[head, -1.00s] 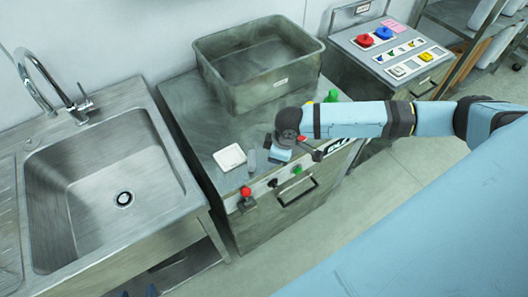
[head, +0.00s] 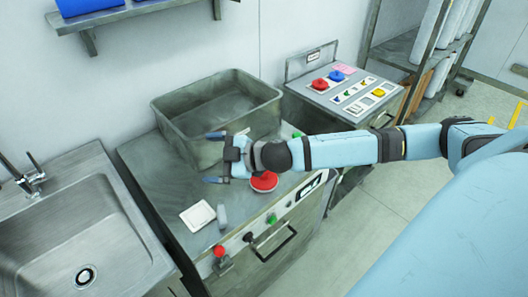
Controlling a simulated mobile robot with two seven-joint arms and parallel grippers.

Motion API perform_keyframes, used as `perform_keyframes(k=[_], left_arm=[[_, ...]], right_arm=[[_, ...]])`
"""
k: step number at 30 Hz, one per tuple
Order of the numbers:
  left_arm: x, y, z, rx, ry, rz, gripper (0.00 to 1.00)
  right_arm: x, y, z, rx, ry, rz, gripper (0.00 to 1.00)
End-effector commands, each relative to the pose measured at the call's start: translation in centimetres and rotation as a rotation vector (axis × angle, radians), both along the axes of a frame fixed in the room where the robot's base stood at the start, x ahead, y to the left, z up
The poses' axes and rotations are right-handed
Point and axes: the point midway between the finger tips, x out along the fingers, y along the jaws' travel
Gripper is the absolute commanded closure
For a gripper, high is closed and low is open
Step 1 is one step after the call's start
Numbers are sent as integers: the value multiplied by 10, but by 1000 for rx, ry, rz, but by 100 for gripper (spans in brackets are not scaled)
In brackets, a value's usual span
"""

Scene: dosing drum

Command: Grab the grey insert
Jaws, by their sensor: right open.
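A small grey piece (head: 222,216), which looks like the grey insert, stands on the front part of the steel cabinet top (head: 160,165), just right of a white square dish (head: 197,215). My right gripper (head: 213,157) reaches in from the right with its two dark fingers apart and pointing left. It is open and empty, in front of the large grey tub and farther back than the grey piece, apart from it. My left gripper is not in view.
A large grey open tub (head: 222,145) stands at the back of the cabinet top. A red round object (head: 264,181) sits below my right wrist. A sink (head: 80,240) is at left. A panel with colored knobs (head: 350,90) is behind at right.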

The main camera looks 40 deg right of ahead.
Motion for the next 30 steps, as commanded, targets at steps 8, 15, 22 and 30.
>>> perform_keyframes(k=[8, 15, 22, 30], left_arm=[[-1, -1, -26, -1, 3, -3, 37], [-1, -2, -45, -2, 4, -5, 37], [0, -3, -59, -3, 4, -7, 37], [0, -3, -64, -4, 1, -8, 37]], right_arm=[[-59, 62, 29, -153, -351, 667, 0], [-88, 36, -32, -692, -256, 1069, 0], [-58, -54, -64, -1332, 88, 989, 0], [-38, -118, -46, -1663, 351, 696, 0]])
